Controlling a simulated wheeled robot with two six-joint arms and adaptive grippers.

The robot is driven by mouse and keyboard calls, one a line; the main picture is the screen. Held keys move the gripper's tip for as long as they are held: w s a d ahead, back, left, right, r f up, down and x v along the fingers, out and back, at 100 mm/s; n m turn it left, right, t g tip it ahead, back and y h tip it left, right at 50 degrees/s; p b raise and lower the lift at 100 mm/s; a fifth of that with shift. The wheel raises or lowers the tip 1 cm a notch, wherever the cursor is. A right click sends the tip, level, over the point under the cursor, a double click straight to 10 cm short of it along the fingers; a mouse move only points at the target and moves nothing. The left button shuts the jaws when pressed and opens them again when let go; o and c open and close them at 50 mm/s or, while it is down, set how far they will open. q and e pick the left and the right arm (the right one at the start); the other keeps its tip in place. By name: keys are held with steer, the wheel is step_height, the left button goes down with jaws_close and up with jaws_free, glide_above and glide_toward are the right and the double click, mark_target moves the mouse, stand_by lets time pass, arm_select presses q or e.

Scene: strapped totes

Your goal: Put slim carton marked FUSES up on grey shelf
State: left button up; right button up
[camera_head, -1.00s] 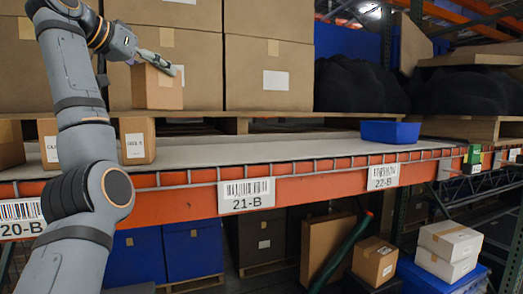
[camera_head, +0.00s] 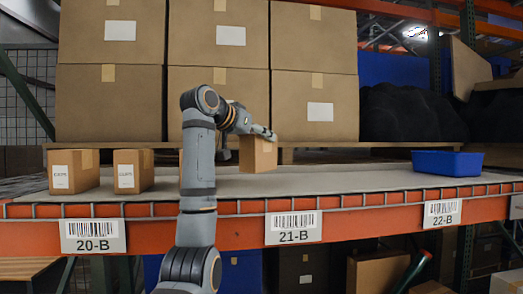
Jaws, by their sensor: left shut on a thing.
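My left gripper (camera_head: 262,134) is shut on the top of a small slim brown carton (camera_head: 258,155). The carton is upright, with a strip of tape on it; no wording can be read on the sides I see. It shows in front of the grey shelf (camera_head: 350,182), its lower end low against the shelf surface; I cannot tell whether it touches. My right gripper is not in view.
A blue bin (camera_head: 447,163) stands at the right. Large boxes (camera_head: 316,105) are stacked behind. The shelf between carton and bin is clear.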

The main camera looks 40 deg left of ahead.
mark_target(261, 150)
arm_select(q)
steer(key=shift+w+d+f, duration=0.2)
steer(key=shift+f, duration=0.1)
step_height(261, 150, down, 2)
steer(key=shift+w+f, duration=0.15)
steer(key=shift+f, duration=0.1)
steer(key=shift+a+f, duration=0.1)
steer(key=shift+f, duration=0.25)
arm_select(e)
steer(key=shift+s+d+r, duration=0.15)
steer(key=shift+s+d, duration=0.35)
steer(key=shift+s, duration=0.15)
arm_select(q)
steer(key=shift+f, duration=0.15)
steer(key=o, duration=1.6)
steer(key=shift+c, duration=0.2)
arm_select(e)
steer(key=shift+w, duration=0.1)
